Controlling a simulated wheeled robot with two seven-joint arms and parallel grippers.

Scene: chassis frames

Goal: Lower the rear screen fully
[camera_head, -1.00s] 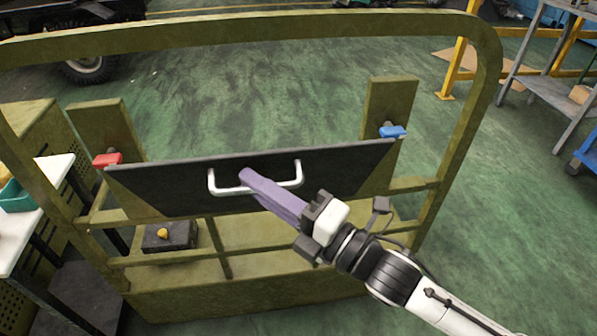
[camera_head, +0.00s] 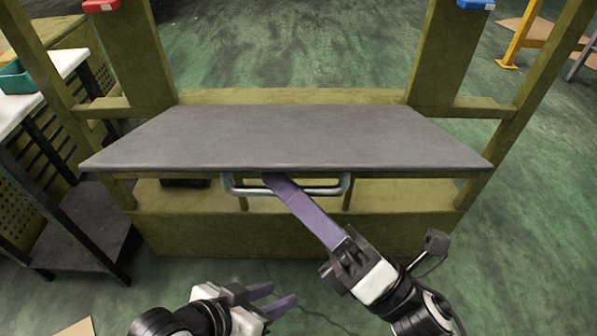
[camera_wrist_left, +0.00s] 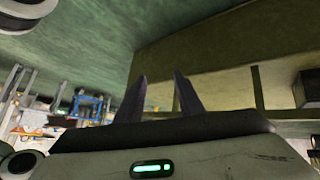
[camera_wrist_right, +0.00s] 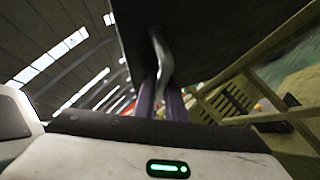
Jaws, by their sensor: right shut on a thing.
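The rear screen (camera_head: 290,135) is a dark grey panel in the olive frame in the head view. It lies nearly flat, its broad face turned up and its near edge toward me. A metal handle (camera_head: 235,189) hangs at that near edge. My right gripper (camera_head: 272,182) is shut on the handle, which also shows between its purple fingers in the right wrist view (camera_wrist_right: 162,62). My left gripper (camera_head: 279,297) is open and empty, low in front of the frame. Its two fingers (camera_wrist_left: 160,92) stand apart in the left wrist view.
A red latch (camera_head: 100,6) and a blue latch (camera_head: 476,4) sit on the olive posts above the screen. A white-topped table with a teal bin (camera_head: 17,78) stands at the left.

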